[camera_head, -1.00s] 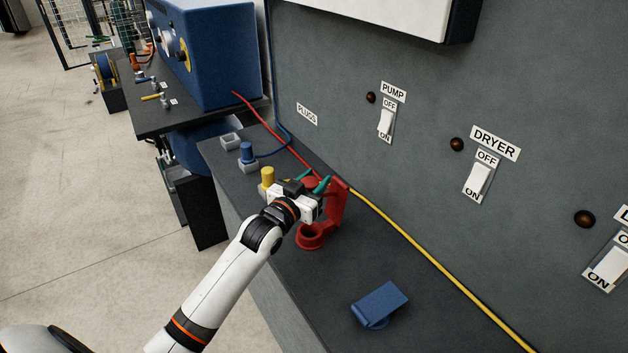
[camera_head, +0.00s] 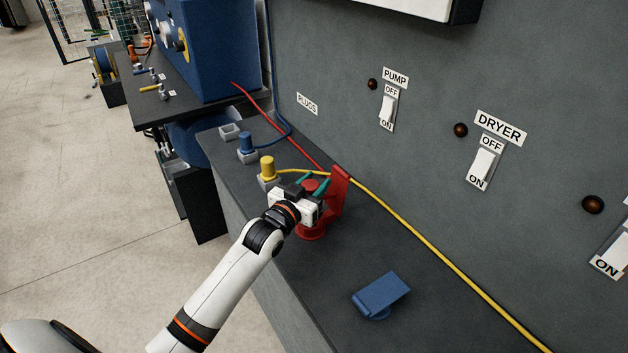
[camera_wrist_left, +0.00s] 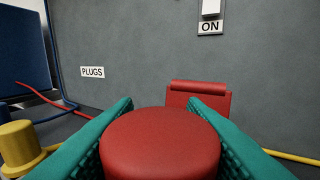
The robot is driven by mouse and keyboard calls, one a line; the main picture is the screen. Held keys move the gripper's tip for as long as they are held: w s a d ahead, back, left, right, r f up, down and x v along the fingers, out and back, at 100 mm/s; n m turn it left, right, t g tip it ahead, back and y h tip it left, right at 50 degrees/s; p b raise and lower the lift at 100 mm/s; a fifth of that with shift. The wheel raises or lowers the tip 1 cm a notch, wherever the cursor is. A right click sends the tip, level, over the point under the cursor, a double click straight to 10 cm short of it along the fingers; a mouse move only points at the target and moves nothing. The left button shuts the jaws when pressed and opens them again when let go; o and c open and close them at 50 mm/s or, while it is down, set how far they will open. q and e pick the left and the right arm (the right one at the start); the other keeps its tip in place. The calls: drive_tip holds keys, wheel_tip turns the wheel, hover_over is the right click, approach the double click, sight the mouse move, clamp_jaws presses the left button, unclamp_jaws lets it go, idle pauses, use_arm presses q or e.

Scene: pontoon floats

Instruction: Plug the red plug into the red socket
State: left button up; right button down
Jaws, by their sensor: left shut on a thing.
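My left gripper (camera_head: 312,186) is shut on the red plug (camera_head: 309,185), whose round top shows between the green fingers. In the left wrist view the red plug (camera_wrist_left: 160,145) fills the space between the fingertips of my left gripper (camera_wrist_left: 165,120). The red socket (camera_head: 312,234) is on the grey bench right below the plug, with its raised red lid (camera_head: 341,190) behind. The lid (camera_wrist_left: 200,97) also shows beyond the plug in the wrist view. The gripper hides the plug's lower end, so I cannot tell how far it sits in the socket. My right gripper is out of view.
A yellow plug (camera_head: 267,169) and a blue plug (camera_head: 246,143) stand in grey holders to the left, near an empty holder (camera_head: 230,132). A blue lidded socket (camera_head: 382,294) is at the front right. A yellow cable (camera_head: 430,243) runs along the wall. The bench between is clear.

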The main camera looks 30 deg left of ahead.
use_arm(q)
drive_tip(key=shift+f+b, duration=0.3)
drive_tip(key=shift+f, duration=0.45)
drive_tip(key=shift+p, duration=0.75)
idle(1.0)
drive_tip(key=shift+f+b, duration=1.25)
drive_tip(key=shift+f, duration=0.75)
drive_tip(key=o, duration=1.1)
drive_tip(key=shift+s, duration=0.15)
